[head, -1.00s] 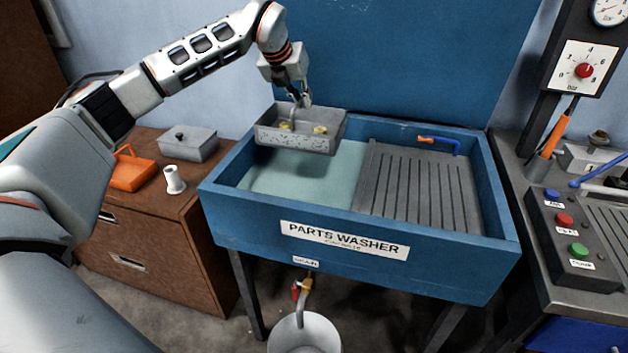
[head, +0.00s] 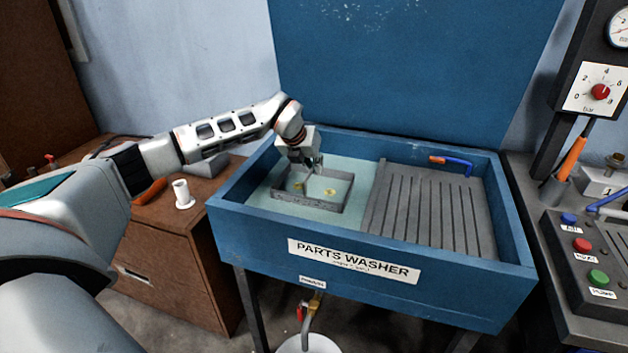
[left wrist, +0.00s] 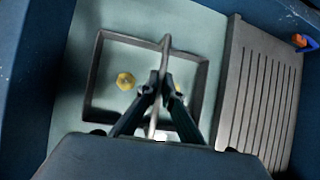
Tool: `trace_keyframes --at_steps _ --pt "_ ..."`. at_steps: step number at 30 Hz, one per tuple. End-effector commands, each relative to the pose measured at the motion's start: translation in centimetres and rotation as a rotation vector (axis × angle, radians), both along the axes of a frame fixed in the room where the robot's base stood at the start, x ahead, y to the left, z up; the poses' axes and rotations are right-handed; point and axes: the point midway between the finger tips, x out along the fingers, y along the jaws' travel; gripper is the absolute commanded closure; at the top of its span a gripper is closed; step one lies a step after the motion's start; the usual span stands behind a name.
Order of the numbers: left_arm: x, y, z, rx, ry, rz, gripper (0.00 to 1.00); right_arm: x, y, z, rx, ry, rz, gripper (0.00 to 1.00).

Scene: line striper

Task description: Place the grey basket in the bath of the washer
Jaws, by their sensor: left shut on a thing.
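The grey basket (head: 318,203) sits low in the pale liquid of the bath (head: 270,197), on the left side of the blue parts washer (head: 250,225). Its rim shows above the surface, and small yellow brass parts (head: 330,191) lie inside. My left gripper (head: 313,166) is shut on the basket's handle. In the left wrist view the fingers (left wrist: 168,90) pinch the handle bar (left wrist: 162,70) across the middle of the basket (left wrist: 92,75). Whether the basket touches the bath floor I cannot tell. My right gripper is out of view.
A ribbed grey drainboard (head: 430,210) fills the washer's right side, with a blue spout with an orange end (head: 452,164) behind it. A brown cabinet (head: 185,270) with a white spool (head: 183,194) stands left. A control box (head: 590,255) is at right.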

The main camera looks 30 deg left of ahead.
Motion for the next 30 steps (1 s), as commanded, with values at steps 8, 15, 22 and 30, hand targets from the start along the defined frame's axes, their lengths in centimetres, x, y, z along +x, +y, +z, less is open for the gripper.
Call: trace_keyframes --at_steps 8,15,22,30 --pt "0.0 0.0 -2.7 0.000 0.000 0.000 1.00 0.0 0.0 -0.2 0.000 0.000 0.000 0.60" --pt "0.1 0.0 -4.1 -0.001 -0.004 0.000 1.00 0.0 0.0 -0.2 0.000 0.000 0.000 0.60" --pt "0.0 0.0 -4.5 0.000 0.000 0.000 0.92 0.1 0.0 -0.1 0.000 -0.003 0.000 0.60" --pt "0.0 0.0 -4.4 0.000 0.000 0.000 0.78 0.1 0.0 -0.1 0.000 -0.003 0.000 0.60"
